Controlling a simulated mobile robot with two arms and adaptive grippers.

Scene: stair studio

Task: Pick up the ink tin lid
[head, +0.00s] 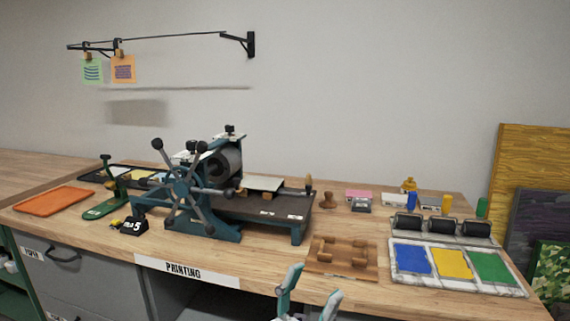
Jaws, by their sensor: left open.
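I cannot make out an ink tin lid for certain. Small upright cylinders stand at the back right of the bench: a yellow one (446,204) and a green one (482,207). A small brass-coloured object (408,185) is behind them to the left. Whether any of these is the ink tin or its lid is too small to tell. My left gripper (316,281) shows at the bottom edge with its teal fingers apart, empty, at the bench's front edge. It is well apart from those objects. My right gripper is not in view.
A teal press (205,190) with a spoked wheel fills the middle of the bench (275,264). A wooden block board (342,257), black rollers (441,227) and a tray of blue, yellow and green ink (408,278) stand to the right. An orange tray (54,200) lies left.

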